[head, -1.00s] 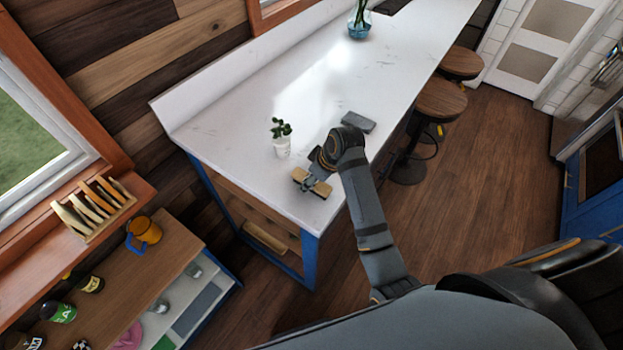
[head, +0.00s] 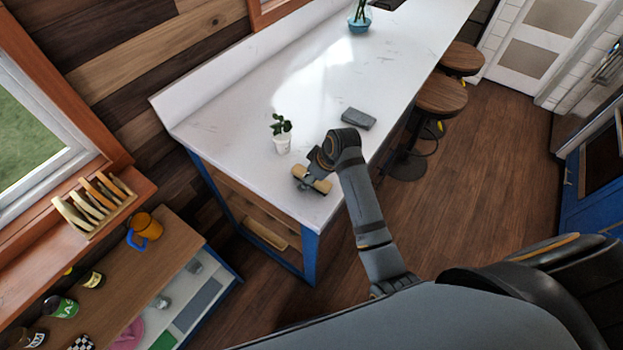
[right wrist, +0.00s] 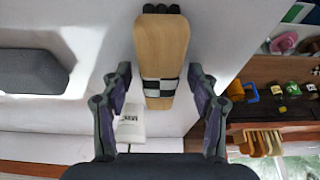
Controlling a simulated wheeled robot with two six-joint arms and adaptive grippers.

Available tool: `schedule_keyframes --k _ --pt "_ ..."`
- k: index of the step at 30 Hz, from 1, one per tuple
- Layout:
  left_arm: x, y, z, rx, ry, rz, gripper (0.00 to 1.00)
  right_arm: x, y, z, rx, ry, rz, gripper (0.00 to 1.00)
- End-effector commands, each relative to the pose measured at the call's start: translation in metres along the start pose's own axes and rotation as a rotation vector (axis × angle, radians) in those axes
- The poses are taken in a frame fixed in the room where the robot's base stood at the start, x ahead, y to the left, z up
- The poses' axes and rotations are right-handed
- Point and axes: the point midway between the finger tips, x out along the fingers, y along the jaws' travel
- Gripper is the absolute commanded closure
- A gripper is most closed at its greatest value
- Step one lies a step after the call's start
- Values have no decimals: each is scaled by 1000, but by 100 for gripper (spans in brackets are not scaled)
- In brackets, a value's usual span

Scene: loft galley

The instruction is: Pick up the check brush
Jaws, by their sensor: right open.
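The check brush (right wrist: 164,50) has a pale wooden body, a black-and-white check band and dark bristles at its far end. It lies on the white counter near the corner. In the head view the brush (head: 321,186) shows as tan pieces, partly covered by my right gripper (head: 308,180). In the right wrist view my right gripper (right wrist: 158,78) is open. Its fingers stand on either side of the brush near the check band, with gaps on both sides. My left gripper is not in view.
A white potted plant (head: 283,144) stands just behind the gripper on the counter (head: 235,120). A grey block (head: 358,119) lies to the right. Stools (head: 441,97) stand along the right side. A lower shelf unit with an orange mug (head: 148,226) is at left.

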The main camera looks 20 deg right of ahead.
Motion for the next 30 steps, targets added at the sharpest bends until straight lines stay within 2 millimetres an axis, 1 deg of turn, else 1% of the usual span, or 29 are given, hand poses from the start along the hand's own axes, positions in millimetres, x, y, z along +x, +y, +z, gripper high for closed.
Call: schedule_keyframes --k 2,15,24,27,30 --pt "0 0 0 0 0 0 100 0 0 0 0 0 0 40" --pt "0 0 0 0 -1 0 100 0 0 0 0 0 0 99" --pt "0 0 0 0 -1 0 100 -3 0 -1 0 1 0 100" --pt "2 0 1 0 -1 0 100 -10 1 -5 -1 3 2 100" --pt "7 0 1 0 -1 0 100 -24 1 -11 -2 5 3 100"
